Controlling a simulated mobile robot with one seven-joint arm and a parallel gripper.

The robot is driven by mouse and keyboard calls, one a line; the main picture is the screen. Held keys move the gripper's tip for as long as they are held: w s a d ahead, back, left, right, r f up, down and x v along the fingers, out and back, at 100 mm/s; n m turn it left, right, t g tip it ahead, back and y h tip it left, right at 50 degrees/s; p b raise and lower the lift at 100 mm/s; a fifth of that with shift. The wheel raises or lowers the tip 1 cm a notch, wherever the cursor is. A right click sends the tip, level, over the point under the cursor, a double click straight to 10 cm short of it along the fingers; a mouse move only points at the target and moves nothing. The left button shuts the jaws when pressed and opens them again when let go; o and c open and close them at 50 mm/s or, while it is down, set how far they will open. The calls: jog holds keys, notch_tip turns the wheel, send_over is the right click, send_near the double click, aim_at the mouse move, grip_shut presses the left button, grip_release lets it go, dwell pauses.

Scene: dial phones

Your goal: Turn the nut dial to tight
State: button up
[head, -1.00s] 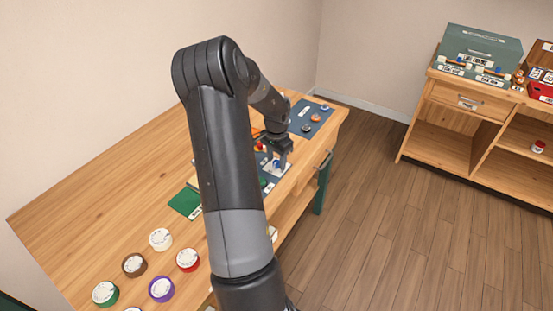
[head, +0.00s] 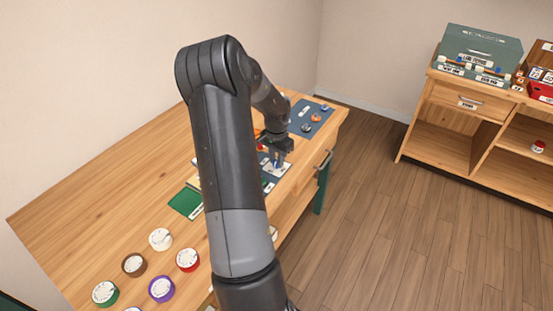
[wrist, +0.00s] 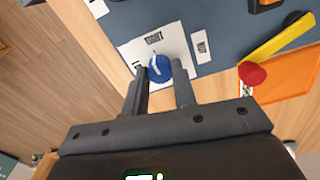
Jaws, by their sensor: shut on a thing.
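In the wrist view a round blue dial (wrist: 159,69) with a white pointer line sits on a white label card (wrist: 174,38) on a dark blue-grey panel (wrist: 225,20). I take it to be the nut dial; the printing on the card is too small to read. My gripper (wrist: 160,74) is shut on the dial, one finger on each side of it. In the head view my gripper (head: 277,161) is over the panel near the table's front edge, and my arm hides part of the workbench.
In the wrist view a yellow bar (wrist: 282,38) with a red end lies by an orange tray (wrist: 285,85), right of the dial. A shelf (head: 440,130) stands at right.

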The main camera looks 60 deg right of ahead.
jog(key=o, duration=1)
jog(key=shift+r, duration=0.1)
notch_tip(320, 180, up, 11)
jog(key=shift+f, duration=0.2)
